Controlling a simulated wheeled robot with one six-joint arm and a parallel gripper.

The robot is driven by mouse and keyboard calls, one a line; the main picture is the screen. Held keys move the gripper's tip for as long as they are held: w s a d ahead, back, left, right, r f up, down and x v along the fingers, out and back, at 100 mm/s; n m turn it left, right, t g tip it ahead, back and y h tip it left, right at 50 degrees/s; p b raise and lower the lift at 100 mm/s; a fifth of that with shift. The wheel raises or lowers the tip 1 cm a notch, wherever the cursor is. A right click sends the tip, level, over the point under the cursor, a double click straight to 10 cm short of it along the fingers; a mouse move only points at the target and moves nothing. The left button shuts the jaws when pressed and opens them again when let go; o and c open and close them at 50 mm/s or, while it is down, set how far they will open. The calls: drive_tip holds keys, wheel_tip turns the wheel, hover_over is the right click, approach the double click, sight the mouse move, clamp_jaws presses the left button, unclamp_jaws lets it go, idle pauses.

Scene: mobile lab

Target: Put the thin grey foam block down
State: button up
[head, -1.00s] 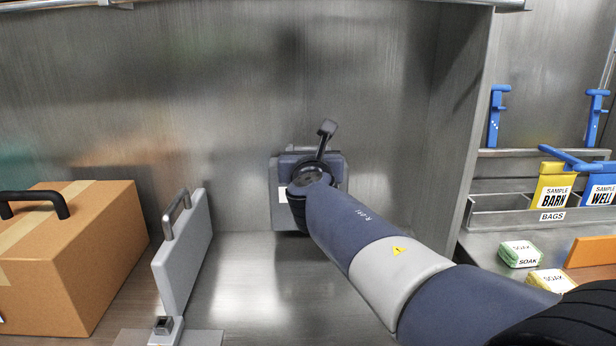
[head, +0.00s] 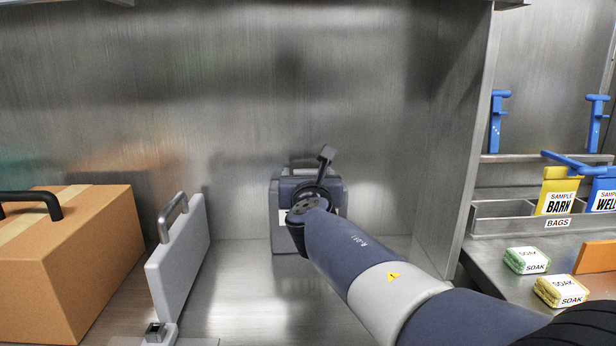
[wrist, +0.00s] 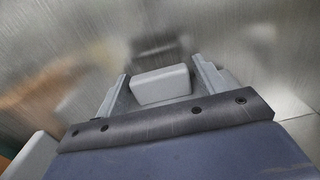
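My gripper (wrist: 160,90) is shut on a light grey block, which I take to be the thin grey foam block (wrist: 160,86). In the wrist view the block sits between the two fingers, with hardly any gap at its sides. In the head view my blue-grey gripper (head: 308,190) is near the steel back wall, in the middle of the bay. Whether the block touches the wall or the bay floor cannot be told.
A light grey upright case (head: 182,258) with a handle and a cardboard box (head: 75,265) stand left. A steel side wall (head: 455,150) bounds the bay at right. Beyond it are soak packs (head: 527,260) and a bag rack (head: 500,222).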

drive_tip(key=shift+o, duration=0.8)
drive_tip(key=shift+r, duration=0.2)
drive_tip(key=s+p, duration=0.2)
drive_tip(key=s, duration=1)
